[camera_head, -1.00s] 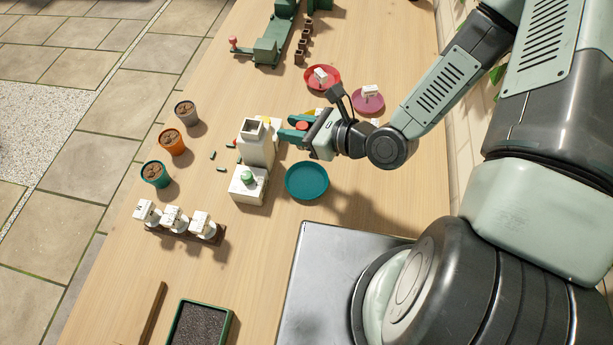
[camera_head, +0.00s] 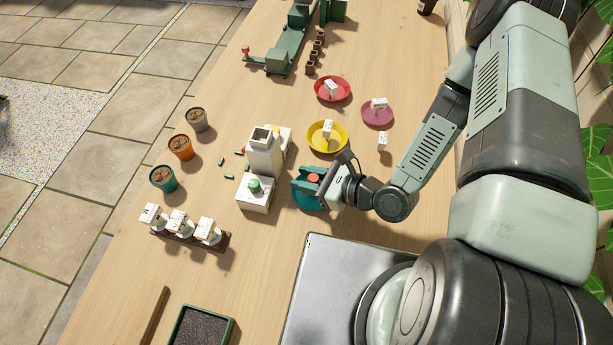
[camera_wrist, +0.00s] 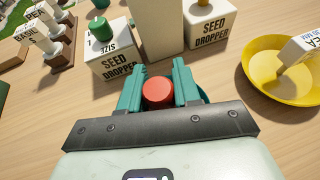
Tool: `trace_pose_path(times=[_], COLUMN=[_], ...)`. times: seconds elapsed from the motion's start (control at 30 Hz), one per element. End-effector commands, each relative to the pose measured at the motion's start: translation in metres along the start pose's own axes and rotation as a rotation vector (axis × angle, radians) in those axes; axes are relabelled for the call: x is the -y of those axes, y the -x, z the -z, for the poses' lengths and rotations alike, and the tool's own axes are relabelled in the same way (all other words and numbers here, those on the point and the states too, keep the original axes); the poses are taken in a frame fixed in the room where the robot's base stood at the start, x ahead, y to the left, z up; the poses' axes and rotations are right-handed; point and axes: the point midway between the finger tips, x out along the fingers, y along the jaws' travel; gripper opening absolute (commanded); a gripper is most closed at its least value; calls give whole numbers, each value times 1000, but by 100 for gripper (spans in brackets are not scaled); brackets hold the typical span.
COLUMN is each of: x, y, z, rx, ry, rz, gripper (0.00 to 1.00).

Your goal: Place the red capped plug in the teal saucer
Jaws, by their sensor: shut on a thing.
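My gripper (camera_head: 309,182) is shut on the red capped plug (camera_head: 313,178), its two teal fingers on either side of it. In the wrist view, the round red cap (camera_wrist: 158,92) shows between the fingers (camera_wrist: 158,88); the plug below the cap is hidden. The teal saucer (camera_head: 311,206) lies beneath my gripper, which covers most of it. A sliver of its rim shows beside the right finger in the wrist view (camera_wrist: 204,93). The height of the plug above the saucer cannot be told.
White seed dropper blocks (camera_head: 256,195) stand just left of the saucer, one with a green knob. A yellow saucer (camera_head: 341,144) with a white tag lies behind; red (camera_head: 346,92) and purple (camera_head: 376,119) saucers lie farther back. A metal plate (camera_head: 325,290) is in front.

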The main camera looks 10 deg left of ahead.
Motion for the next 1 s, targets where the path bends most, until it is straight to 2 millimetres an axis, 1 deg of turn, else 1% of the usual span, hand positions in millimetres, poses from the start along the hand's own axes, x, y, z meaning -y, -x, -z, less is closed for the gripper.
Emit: trace_pose_path(times=[0.33,0.37,0.5,0.53,0.77,0.87,1.0], x=[1,1,1,1,0,0,2], y=[-1,-1,-1,-1,-1,0,19], z=[3,3,3,3,2,-1,0], rx=[1,1,1,1,1,0,0], ry=[0,1,1,1,1,2,-2], rz=[1,1,1,1,1,0,5], gripper=[3,34,55,58,58,58,58])
